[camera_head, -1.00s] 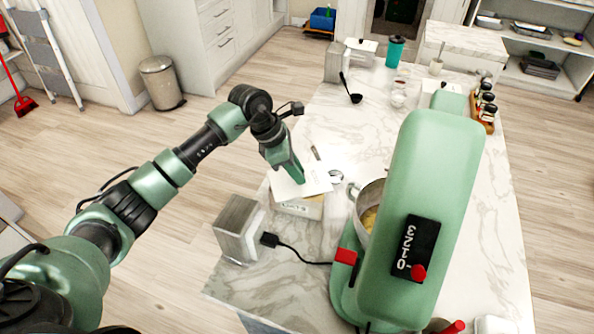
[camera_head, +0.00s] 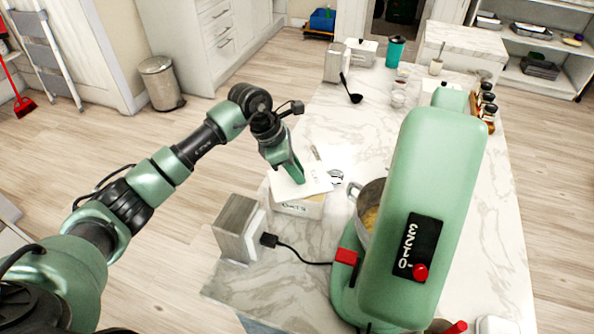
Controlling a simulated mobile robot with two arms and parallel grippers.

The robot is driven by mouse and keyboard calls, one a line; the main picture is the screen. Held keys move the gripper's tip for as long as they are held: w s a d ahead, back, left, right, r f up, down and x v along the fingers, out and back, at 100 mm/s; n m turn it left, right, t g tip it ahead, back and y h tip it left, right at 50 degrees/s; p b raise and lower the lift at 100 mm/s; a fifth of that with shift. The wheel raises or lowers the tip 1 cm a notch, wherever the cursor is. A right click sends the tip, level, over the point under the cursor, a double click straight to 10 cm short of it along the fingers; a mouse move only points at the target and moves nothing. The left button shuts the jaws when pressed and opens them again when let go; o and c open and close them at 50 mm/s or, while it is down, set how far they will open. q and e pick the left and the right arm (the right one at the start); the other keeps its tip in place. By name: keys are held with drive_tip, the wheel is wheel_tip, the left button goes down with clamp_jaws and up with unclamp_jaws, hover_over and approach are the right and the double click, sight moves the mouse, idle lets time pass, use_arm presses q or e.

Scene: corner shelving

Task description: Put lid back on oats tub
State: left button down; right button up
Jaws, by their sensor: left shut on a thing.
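The oats tub (camera_head: 299,209) is a low white box with dark lettering on its front, on the marble counter left of the mixer. A flat white lid (camera_head: 316,184) lies over the tub's top, looking slightly turned against it; whether it is seated or just above the rim I cannot tell. My left gripper (camera_head: 299,179) points down at the lid and is shut on it; its fingertips are partly hidden by its own body. My right gripper is not in view.
A large green stand mixer (camera_head: 425,190) with a metal bowl (camera_head: 362,197) stands close right of the tub. A grey-and-white box (camera_head: 238,228) with a black cable stands in front left. Bare marble (camera_head: 325,125) is behind the tub.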

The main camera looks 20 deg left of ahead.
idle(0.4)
use_arm(q)
drive_tip(key=shift+f+b, duration=0.2)
drive_tip(key=shift+b, duration=0.35)
idle(0.6)
idle(0.4)
drive_tip(key=c, duration=0.7)
unclamp_jaws()
drive_tip(key=shift+r, duration=0.1)
drive_tip(key=shift+r+p, duration=1.75)
drive_tip(key=shift+r, duration=1.7)
